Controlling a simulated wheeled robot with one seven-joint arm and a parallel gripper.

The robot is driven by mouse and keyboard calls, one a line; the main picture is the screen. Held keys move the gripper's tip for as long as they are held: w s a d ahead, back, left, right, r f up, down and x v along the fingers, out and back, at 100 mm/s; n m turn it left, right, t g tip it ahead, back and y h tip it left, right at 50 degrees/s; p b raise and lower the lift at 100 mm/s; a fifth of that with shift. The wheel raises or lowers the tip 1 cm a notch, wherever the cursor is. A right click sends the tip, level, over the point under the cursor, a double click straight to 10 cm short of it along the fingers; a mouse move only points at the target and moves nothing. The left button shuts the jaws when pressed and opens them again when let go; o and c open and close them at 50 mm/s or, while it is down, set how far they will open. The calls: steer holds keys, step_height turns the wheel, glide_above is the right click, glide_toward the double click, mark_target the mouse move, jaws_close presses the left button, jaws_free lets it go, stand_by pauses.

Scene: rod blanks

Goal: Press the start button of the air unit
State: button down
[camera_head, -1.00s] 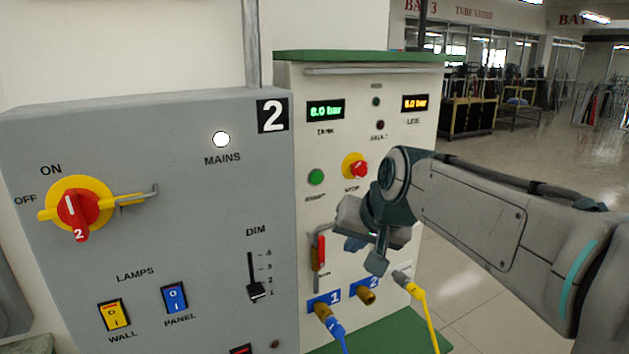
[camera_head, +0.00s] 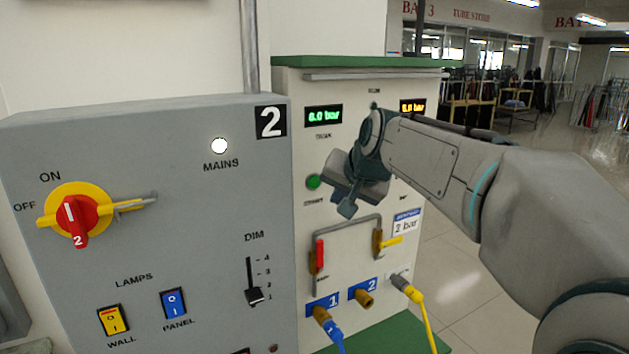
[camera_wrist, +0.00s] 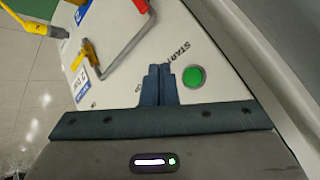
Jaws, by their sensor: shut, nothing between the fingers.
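The air unit (camera_head: 300,95) is a cream panel with a green top, behind and right of the grey mains box. Its round green start button (camera_head: 314,181) shows just left of my gripper in the head view. In the wrist view the start button (camera_wrist: 194,77) lies to the right of my fingertips, beside the START label. My gripper (camera_wrist: 160,70) is shut with nothing in it, its fingers pointing toward the panel. I cannot tell how far the tips are from the panel. In the head view my gripper (camera_head: 333,163) and arm hide the stop knob and fault lamp.
The grey mains box (camera_head: 200,240) with its red-yellow switch (camera_head: 75,213) stands close on the left. Below my gripper are a bent grey pipe with a red handle (camera_head: 319,253), a yellow handle (camera_head: 391,242), and hose ports with blue (camera_head: 336,333) and yellow hoses (camera_head: 424,310).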

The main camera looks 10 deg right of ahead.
mark_target(316, 188)
steer(key=shift+w+a+p, duration=0.2)
steer(key=shift+w+a, duration=0.1)
steer(key=shift+w, duration=0.65)
steer(key=shift+w+a+p, duration=0.2)
steer(key=shift+w+a, duration=0.1)
steer(key=shift+w, duration=0.65)
steer(key=shift+w+a+p, duration=0.2)
steer(key=shift+w+a, duration=0.1)
steer(key=shift+w, duration=0.65)
steer(key=shift+w, duration=0.1)
steer(key=shift+w+a, duration=0.15)
steer(key=shift+w, duration=0.15)
steer(key=shift+w+a, duration=0.1)
steer(key=shift+w, duration=0.25)
stand_by(0.3)
steer(key=shift+s, duration=0.1)
steer(key=shift+s+d, duration=0.25)
steer(key=shift+s, duration=0.4)
steer(key=shift+s, duration=0.1)
